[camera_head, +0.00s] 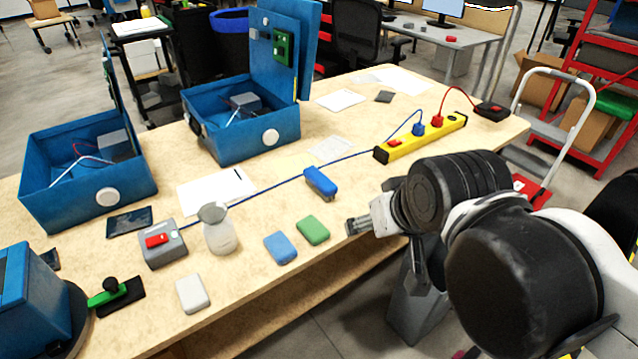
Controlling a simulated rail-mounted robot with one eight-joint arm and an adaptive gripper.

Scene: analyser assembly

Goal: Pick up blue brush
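A blue block-like object (320,182), which looks like the blue brush, lies on the wooden table near its middle, beside a blue cable. A lighter blue sponge-like block (280,248) lies nearer the front edge, next to a green one (312,230). My gripper (352,226) is at the table's front edge, to the right of the green block and below and right of the blue brush. It points left and touches none of these blocks. Its fingers are small and partly hidden, so their opening is unclear.
Open blue boxes (240,148) stand at the back left. A clear bottle (220,238), a grey switch box (163,252) and a white block (192,294) are left of the blocks. A yellow power strip (420,139) lies at the right. The table (362,185) right of the brush is clear.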

